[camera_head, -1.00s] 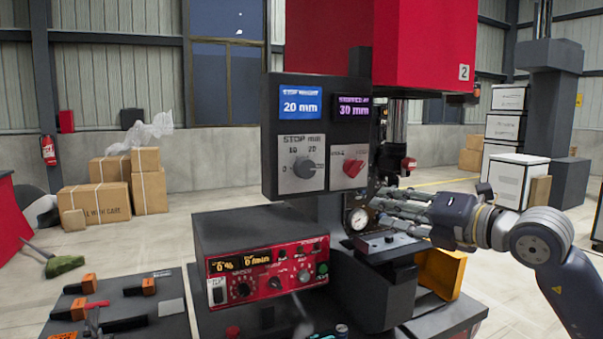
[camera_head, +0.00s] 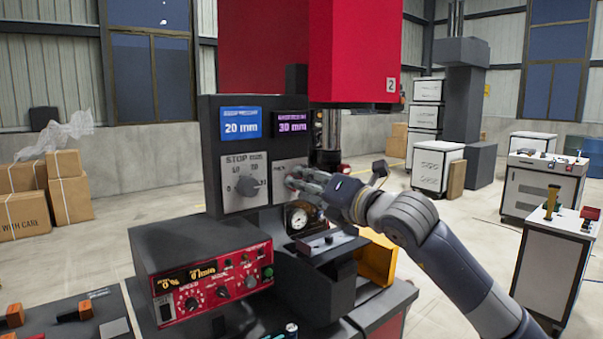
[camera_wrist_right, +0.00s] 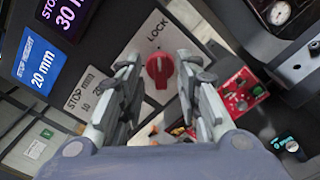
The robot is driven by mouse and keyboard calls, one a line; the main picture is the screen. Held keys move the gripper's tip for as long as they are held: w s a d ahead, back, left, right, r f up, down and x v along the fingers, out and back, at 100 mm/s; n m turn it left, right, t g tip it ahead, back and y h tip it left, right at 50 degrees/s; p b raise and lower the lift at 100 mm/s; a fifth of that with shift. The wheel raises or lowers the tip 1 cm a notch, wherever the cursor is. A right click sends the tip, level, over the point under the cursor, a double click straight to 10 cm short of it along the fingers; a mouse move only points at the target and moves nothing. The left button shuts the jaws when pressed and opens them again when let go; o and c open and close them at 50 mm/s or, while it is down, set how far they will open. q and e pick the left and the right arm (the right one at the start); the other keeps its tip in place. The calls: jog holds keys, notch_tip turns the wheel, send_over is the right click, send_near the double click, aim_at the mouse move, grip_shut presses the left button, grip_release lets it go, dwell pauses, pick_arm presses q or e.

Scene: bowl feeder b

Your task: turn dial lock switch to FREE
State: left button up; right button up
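The lock switch is a red dial (camera_wrist_right: 159,71) on a white plate lettered LOCK, seen in the right wrist view. In the head view its plate (camera_head: 284,164) shows only in part, and my right gripper hides the dial. My right gripper (camera_head: 290,181) reaches the panel from the right. In the wrist view its fingers (camera_wrist_right: 157,66) are open, one on each side of the dial, with gaps visible. Whether the fingertips reach as deep as the dial is unclear. No FREE label is readable. My left gripper is not in view.
Left of the lock plate is a grey stop dial (camera_head: 262,200) on the dark panel (camera_head: 235,142), with displays above. Below are a pressure gauge (camera_head: 298,217) and a red control box (camera_head: 213,287). A yellow bin (camera_head: 376,260) stands below my right arm.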

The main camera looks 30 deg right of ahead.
jog(key=shift+w, duration=0.75)
jog(key=shift+c, duration=0.3)
jog(key=c, duration=0.6)
pick_arm(q)
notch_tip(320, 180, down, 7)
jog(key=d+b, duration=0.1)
jog(key=b, duration=0.6)
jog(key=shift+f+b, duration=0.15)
jog(key=shift+b, duration=0.25)
pick_arm(e)
jog(key=n, duration=1.7)
jog(key=shift+a+n, duration=0.1)
jog(key=shift+n, duration=0.3)
